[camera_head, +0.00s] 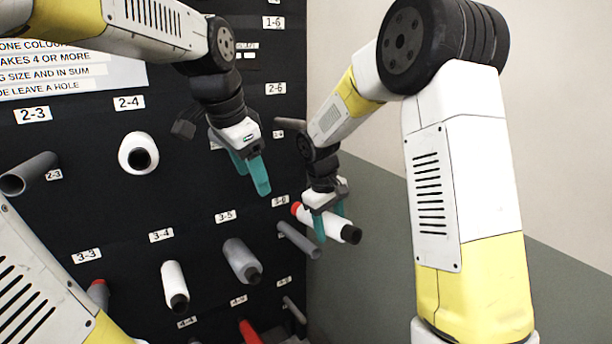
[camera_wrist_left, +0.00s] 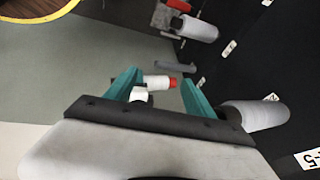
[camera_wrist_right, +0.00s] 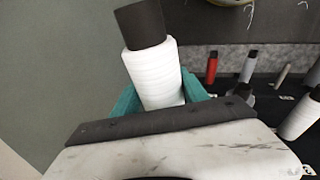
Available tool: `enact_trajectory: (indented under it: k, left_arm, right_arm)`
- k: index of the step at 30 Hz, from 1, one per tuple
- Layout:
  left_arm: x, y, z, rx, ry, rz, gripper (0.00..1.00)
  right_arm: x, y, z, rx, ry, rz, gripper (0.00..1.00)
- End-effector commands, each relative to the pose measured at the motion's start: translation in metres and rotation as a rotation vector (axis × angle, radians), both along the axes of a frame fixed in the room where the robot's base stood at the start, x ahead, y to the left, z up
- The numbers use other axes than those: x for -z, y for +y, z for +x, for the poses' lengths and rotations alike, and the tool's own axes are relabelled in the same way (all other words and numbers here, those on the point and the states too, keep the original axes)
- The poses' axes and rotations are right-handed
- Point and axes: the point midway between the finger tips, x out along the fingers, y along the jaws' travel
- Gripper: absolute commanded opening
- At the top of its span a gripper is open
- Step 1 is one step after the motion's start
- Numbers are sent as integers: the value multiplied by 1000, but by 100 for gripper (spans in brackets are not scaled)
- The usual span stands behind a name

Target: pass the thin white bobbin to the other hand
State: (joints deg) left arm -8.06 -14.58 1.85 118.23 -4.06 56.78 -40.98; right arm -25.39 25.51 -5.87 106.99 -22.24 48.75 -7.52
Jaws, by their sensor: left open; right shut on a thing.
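The thin white bobbin (camera_head: 335,227) has a black end and a red end. My right gripper (camera_head: 327,222) is shut on it and holds it out in front of the black panel, lying nearly level. In the right wrist view the bobbin (camera_wrist_right: 154,72) sits between the teal fingers with its black end pointing away; its red end is hidden there. My left gripper (camera_head: 252,176) is open and empty, up and to the left of the bobbin. In the left wrist view the bobbin (camera_wrist_left: 157,81) shows beyond and between the open fingers (camera_wrist_left: 160,85), apart from them.
The black panel (camera_head: 200,200) carries labelled pegs. A white bobbin (camera_head: 173,284) is at 3-4, a grey one (camera_head: 240,260) at 3-5 and a wide white one (camera_head: 138,153) at 2-4. A bare grey peg (camera_head: 298,240) sticks out near the bobbin.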

Motion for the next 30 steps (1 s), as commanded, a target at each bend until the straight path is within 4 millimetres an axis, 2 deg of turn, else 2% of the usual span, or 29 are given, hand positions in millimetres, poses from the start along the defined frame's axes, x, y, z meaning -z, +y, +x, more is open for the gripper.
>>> enact_trajectory:
  k: [1, 8, 14, 18, 24, 30]
  left_arm:
    - [0, -5, 17, 86, 13, 37, 63]
    - [7, -27, 86, 527, 57, 198, 63]
    - [30, -51, 143, 913, 98, 302, 63]
    - [53, -68, 177, 1172, 125, 348, 63]
    - [82, -86, 207, 1446, 148, 379, 63]
    - [96, -93, 218, 1562, 154, 389, 63]
  right_arm:
    - [0, 0, 0, 0, -1, 1, 0]
    - [0, 0, 0, 1, -1, 1, 0]
    - [0, 0, 0, 1, -1, 1, 0]
    - [0, 0, 0, 1, -1, 1, 0]
    - [0, 0, 0, 1, -1, 1, 0]
    - [0, 0, 0, 1, -1, 1, 0]
